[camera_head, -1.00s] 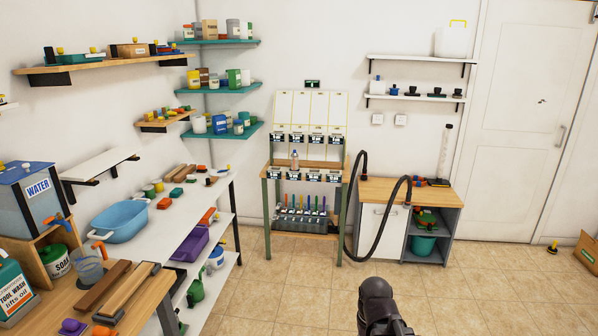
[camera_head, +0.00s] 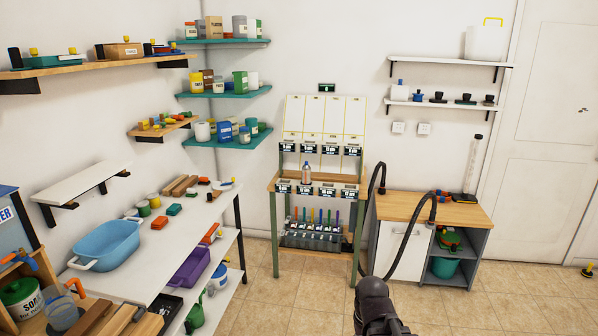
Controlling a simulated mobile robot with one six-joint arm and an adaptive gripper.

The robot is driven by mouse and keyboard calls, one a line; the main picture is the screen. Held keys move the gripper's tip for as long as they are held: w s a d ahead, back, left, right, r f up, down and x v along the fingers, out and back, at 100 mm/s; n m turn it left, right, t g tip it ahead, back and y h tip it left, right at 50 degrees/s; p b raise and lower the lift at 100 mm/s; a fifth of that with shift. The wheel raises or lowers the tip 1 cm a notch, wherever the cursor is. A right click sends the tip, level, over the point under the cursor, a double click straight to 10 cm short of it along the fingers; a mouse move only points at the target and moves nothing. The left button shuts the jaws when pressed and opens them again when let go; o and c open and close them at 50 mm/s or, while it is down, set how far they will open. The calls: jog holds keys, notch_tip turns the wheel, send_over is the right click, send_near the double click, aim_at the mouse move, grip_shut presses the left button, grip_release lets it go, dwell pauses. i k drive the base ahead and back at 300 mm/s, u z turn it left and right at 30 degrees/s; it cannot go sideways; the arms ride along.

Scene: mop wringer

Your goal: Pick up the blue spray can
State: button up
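I cannot pick out a blue spray can for certain. A white bottle with a blue top (camera_head: 400,91) stands on the lower white shelf at the right. A small clear-looking bottle (camera_head: 307,172) stands on the wooden-topped rack at the back wall. A dark part of my own arm rises at the bottom centre, away from all of these. My gripper's fingers do not show.
A white bench (camera_head: 190,225) with a blue tub (camera_head: 105,243) runs along the left. A wooden-topped cabinet (camera_head: 435,208) with a black hose (camera_head: 412,240) stands at the back right. The tiled floor (camera_head: 315,290) is open in the middle and right.

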aim_at(305, 169)
jog(key=u, duration=0.1)
jog(key=i, duration=1.55)
jog(key=u, duration=0.05)
jog(key=k, duration=1.35)
jog(key=z, duration=0.25)
jog(key=i, duration=0.4)
jog(key=z, duration=0.1)
